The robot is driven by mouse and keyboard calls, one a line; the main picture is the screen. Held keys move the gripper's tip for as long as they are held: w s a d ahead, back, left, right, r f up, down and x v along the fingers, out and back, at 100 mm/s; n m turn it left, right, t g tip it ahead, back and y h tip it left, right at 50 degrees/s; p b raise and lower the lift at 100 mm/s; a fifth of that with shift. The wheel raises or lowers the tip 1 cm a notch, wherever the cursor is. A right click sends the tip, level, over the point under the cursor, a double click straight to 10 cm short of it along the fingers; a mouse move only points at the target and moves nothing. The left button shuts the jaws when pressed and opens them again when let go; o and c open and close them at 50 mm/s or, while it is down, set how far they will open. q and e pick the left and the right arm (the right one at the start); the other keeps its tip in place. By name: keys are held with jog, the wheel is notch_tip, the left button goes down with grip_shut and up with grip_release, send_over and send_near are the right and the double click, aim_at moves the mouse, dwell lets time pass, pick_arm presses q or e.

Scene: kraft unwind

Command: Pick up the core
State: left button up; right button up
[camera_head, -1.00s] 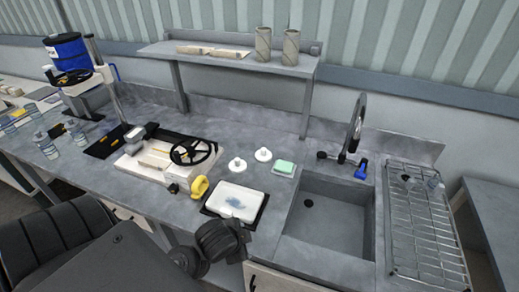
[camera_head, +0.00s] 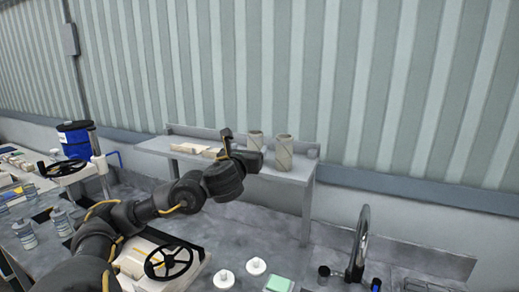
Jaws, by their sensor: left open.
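Two grey-brown cardboard cores stand upright on the raised shelf (camera_head: 298,177). The right core (camera_head: 284,152) shows fully, and the left core (camera_head: 255,138) is partly hidden behind my left gripper (camera_head: 242,148). My left arm reaches in from the lower left, and its dark gripper is at shelf height in front of the left core. The gripper is open and appears empty. I cannot tell whether it touches the core. My right gripper is out of view.
Pale flat pieces (camera_head: 195,149) lie on the shelf left of the cores. Below are a black handwheel (camera_head: 168,262), two white knobs (camera_head: 256,266), a green sponge (camera_head: 279,284) and a tall faucet (camera_head: 359,245). A blue drum (camera_head: 75,140) stands at the far left.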

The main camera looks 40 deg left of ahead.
aim_at(253, 144)
pick_arm(q)
jog(key=shift+w+a+f, duration=0.2)
jog(key=shift+w+a, duration=0.4)
jog(key=shift+w, duration=0.1)
jog(key=x, duration=0.3)
jog(key=shift+w+a, duration=0.2)
jog(key=shift+w, duration=0.3)
jog(key=p+x, duration=0.3)
jog(key=x, duration=0.1)
jog(key=shift+w+a+f, duration=0.1)
jog(key=shift+w+a, duration=0.05)
jog(key=shift+w, duration=0.25)
jog(key=shift+w+a+f, duration=0.1)
jog(key=shift+w, duration=0.1)
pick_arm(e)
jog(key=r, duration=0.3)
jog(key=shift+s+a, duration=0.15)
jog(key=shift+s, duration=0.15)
pick_arm(q)
jog(key=shift+s, duration=0.1)
jog(key=shift+c, duration=0.4)
jog(key=c, duration=1)
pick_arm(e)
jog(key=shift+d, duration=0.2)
